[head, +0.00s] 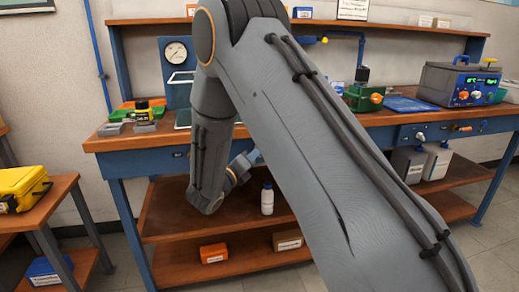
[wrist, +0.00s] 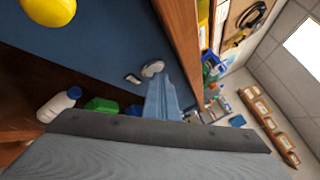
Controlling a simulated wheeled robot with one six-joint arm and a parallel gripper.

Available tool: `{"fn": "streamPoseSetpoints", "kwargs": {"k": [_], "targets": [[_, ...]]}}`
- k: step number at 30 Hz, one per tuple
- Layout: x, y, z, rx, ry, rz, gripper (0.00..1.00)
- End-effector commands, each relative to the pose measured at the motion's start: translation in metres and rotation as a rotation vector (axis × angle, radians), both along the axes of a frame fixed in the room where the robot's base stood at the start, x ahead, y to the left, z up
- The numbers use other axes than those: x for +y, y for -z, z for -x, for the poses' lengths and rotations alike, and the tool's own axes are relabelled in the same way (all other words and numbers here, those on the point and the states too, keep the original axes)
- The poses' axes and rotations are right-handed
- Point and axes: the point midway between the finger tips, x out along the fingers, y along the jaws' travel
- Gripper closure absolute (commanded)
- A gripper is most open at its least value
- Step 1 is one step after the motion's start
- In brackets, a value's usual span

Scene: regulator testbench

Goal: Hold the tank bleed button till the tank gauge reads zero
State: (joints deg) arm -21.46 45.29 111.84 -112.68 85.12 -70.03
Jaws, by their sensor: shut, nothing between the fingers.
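A round white gauge (head: 175,52) sits on a blue panel at the back left of the workbench. Its needle and scale are too small to read, and I cannot tell whether it is the tank gauge. In the head view my gripper (head: 254,155) is low at the bench's front, mostly hidden behind my arm. In the wrist view my gripper (wrist: 161,82) is shut and empty, its blue fingers beside a grey rounded fitting (wrist: 152,68) on a blue surface. I cannot tell whether they touch. A yellow rounded knob (wrist: 48,10) shows at top left. I cannot identify the bleed button.
The wooden workbench top (head: 110,141) has its front edge close to my gripper. A white bottle (head: 267,199) and an orange box (head: 213,253) stand on the shelves below. A side table with a yellow case (head: 22,188) is at left. My arm hides the bench's middle.

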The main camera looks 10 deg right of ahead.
Motion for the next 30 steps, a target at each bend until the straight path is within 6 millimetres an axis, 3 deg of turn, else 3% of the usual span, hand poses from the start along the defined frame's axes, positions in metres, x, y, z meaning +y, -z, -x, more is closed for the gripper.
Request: {"fn": "streamPoseSetpoints", "kwargs": {"k": [30], "targets": [[0.000, -0.001, 0.024, 0.002, -0.001, 0.001, 1.00]]}}
